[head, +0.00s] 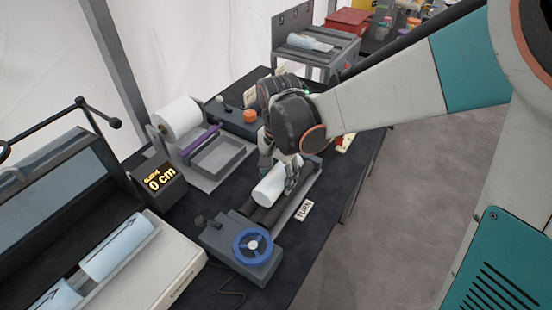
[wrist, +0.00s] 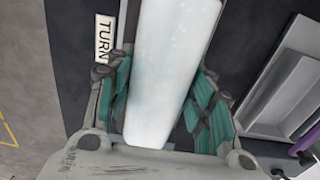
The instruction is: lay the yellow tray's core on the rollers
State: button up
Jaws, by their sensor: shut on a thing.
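A pale, whitish-blue core (head: 269,191) is between the fingers of my gripper (head: 280,176). In the wrist view the core (wrist: 172,65) runs lengthwise between the teal finger pads of my gripper (wrist: 160,100), one on each side. The dark rollers (head: 266,214) lie under and beside the core, in a grey stand with a blue handwheel (head: 253,245). The core appears over the rollers; I cannot tell whether it touches them. My gripper hides the core's far end in the head view. I cannot clearly make out a yellow tray.
A "TURN" label (head: 304,210) lies right of the rollers. A white roll (head: 179,118) and grey tray (head: 217,155) stand behind left. More pale cores (head: 118,245) lie in a trough at front left. Another core (head: 309,42) rests on a back stand.

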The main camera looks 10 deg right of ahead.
jog(key=shift+f, duration=0.15)
jog(key=o, duration=1.5)
jog(key=shift+c, duration=0.2)
jog(key=shift+s+r, duration=0.15)
jog(key=shift+r, duration=3.9)
jog(key=s+d+r+n+t, duration=0.4)
jog(key=s+d+n+t, duration=0.3)
jog(key=s+d, duration=0.5)
jog(key=shift+s+d+n, duration=0.3)
jog(key=shift+s+d, duration=0.05)
jog(key=shift+d, duration=0.8)
